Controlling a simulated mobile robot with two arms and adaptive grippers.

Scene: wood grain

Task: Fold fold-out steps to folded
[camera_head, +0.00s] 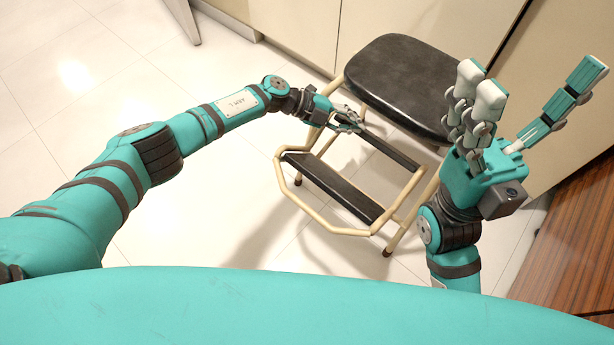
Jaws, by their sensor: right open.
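The fold-out steps (336,186) have two black treads in a cream tubular frame, and they stand out from under a stool with a black padded seat (405,80). The lower tread is nearer me; the upper tread (388,148) lies behind it, close to the seat. My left gripper (352,122) is at the left end of the upper tread, beside the frame tube. Its fingers are small in view, and I cannot tell whether they grip anything. My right gripper (525,105) is raised in front of the stool's right side, open and empty, fingers pointing up. It hides part of the stool's right side.
Beige cabinet fronts (295,25) stand behind the stool. A brown wood-grain panel (575,245) is at the right edge. A metal leg (183,18) shows at the top left. The pale tiled floor (225,205) left of the steps is clear.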

